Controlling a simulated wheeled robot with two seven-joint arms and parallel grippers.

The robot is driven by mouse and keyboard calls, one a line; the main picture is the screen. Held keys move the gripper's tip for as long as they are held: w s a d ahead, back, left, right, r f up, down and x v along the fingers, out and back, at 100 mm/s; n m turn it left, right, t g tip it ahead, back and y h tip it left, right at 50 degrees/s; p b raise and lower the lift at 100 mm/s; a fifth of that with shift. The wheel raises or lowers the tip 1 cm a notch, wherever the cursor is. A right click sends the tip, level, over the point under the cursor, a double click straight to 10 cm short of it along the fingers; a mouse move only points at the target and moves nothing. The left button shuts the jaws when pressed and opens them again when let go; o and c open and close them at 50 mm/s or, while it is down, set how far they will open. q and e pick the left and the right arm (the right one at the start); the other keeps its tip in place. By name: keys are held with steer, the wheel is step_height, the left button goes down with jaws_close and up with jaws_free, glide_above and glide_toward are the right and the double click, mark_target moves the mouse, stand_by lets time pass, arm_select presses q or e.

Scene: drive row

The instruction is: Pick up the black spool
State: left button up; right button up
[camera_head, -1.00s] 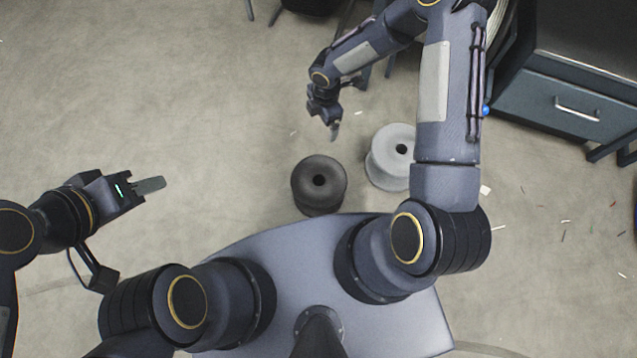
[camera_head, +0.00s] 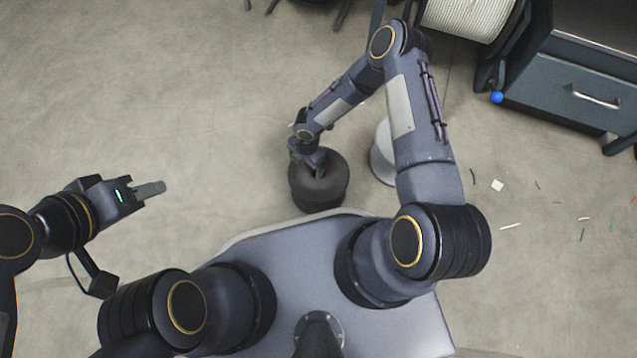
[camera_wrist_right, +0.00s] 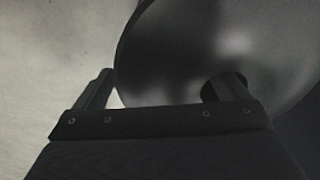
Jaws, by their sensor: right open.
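The black spool (camera_head: 322,197) stands upright on the floor just in front of my base in the head view. My right gripper (camera_head: 316,168) is over its top, near the centre hole. In the right wrist view, the spool's dark round top (camera_wrist_right: 180,50) fills the upper right. The open fingers of my right gripper (camera_wrist_right: 165,90) show there: one lies outside the rim at left, the other at the hole. Contact cannot be told.
A light grey spool (camera_head: 382,158) stands right of the black one, partly hidden by my right arm. A dark drawer cabinet (camera_head: 570,85) with a blue ball (camera_head: 496,97) beside it is at upper right. Small scraps lie on the right floor. The left floor is clear.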

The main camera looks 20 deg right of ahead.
steer(key=shift+f, duration=0.15)
steer(key=shift+c, duration=0.3)
steer(key=c, duration=1.6)
steer(key=shift+c, duration=0.4)
